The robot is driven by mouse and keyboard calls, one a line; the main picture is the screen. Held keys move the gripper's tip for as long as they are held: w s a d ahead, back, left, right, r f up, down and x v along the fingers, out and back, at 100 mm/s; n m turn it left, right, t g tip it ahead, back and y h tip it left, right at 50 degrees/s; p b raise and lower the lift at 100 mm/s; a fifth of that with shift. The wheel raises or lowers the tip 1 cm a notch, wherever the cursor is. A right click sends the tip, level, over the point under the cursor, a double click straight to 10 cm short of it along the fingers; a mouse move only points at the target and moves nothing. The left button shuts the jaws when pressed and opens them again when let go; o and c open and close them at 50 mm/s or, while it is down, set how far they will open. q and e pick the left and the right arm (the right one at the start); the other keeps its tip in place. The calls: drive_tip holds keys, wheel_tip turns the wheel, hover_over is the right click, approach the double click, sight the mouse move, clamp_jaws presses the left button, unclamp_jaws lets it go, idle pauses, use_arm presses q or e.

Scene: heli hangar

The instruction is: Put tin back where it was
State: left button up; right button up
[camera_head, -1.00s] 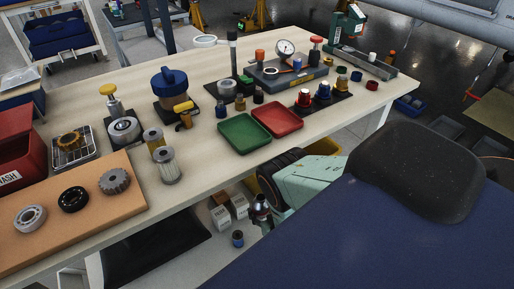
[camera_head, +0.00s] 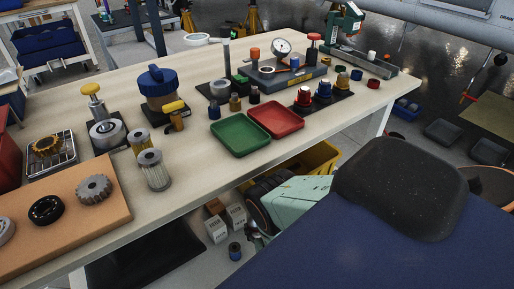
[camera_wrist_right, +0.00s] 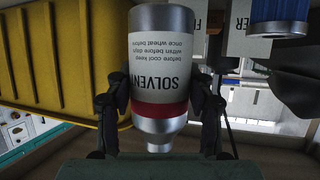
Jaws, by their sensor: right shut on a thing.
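The tin (camera_wrist_right: 158,65) is a silver solvent can with a white label and a red band. It fills the middle of the right wrist view, between the two dark fingers of my right gripper (camera_wrist_right: 160,108), which is shut on it. In the head view, my right gripper (camera_head: 257,233) is small and partly hidden below the bench, beside white boxes; the tin cannot be made out clearly there. My left gripper is not in view.
A yellow bin (camera_head: 322,157) is close to the tin in the wrist view. White boxes (camera_head: 216,229) and a small blue can (camera_head: 235,252) stand under the bench. Above, the workbench (camera_head: 200,185) carries trays, bearings and several tools.

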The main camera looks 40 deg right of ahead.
sight(257, 235)
drive_tip(key=shift+f+b, duration=2.05)
drive_tip(key=shift+f, duration=0.5)
drive_tip(key=shift+r, duration=0.1)
drive_tip(key=o, duration=1.3)
drive_tip(key=shift+o, duration=0.2)
drive_tip(key=p+v, duration=0.5)
drive_tip(key=v, duration=0.7)
